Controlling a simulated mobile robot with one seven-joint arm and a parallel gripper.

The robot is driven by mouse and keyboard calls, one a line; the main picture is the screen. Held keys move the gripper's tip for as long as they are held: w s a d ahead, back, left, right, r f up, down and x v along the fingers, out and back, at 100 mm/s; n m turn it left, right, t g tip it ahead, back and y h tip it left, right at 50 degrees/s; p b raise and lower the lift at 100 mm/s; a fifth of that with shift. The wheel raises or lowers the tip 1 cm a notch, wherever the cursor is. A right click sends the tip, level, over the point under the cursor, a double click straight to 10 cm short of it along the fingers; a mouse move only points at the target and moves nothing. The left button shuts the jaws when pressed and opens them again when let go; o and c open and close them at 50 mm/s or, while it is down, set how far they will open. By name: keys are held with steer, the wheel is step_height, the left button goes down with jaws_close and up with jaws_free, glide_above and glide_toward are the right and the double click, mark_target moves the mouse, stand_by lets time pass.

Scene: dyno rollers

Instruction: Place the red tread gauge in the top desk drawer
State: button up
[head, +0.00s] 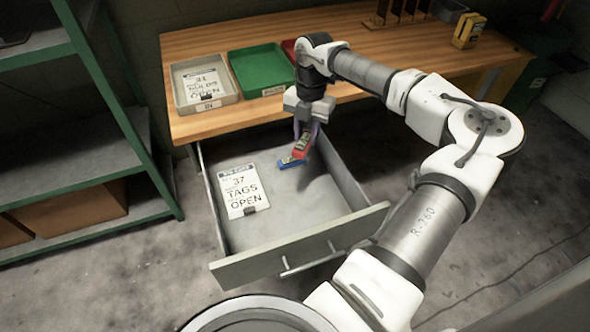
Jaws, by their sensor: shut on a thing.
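The red tread gauge (303,146) is held in my gripper (307,133), which is shut on it and points down over the open top desk drawer (292,213). The gauge hangs tilted, above or close to the drawer's floor; I cannot tell the exact gap. A blue piece (289,163) shows just below the gauge's lower end. I cannot tell whether it is a separate thing lying in the drawer. The drawer is pulled well out from under the wooden desk (340,103).
A white "37 TAGS OPEN" card (243,190) lies at the drawer's left. On the desk stand a grey IN tray (229,94), a green tray (260,70), a partly hidden red tray (289,47) and a yellow device (467,32). Green shelving (135,130) stands left. The drawer's front part is clear.

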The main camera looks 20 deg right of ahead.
mark_target(309, 133)
step_height(309, 133, down, 15)
steer(key=shift+f+p, duration=0.1)
steer(key=shift+p, duration=0.4)
steer(key=o, duration=1)
steer(key=shift+c, duration=0.2)
steer(key=r, duration=0.4)
steer(key=w+r+b, duration=0.1)
steer(key=r, duration=0.3)
steer(key=d+r, duration=0.1)
steer(key=r, duration=0.3)
steer(key=shift+w+d, duration=0.1)
steer(key=shift+w, duration=0.1)
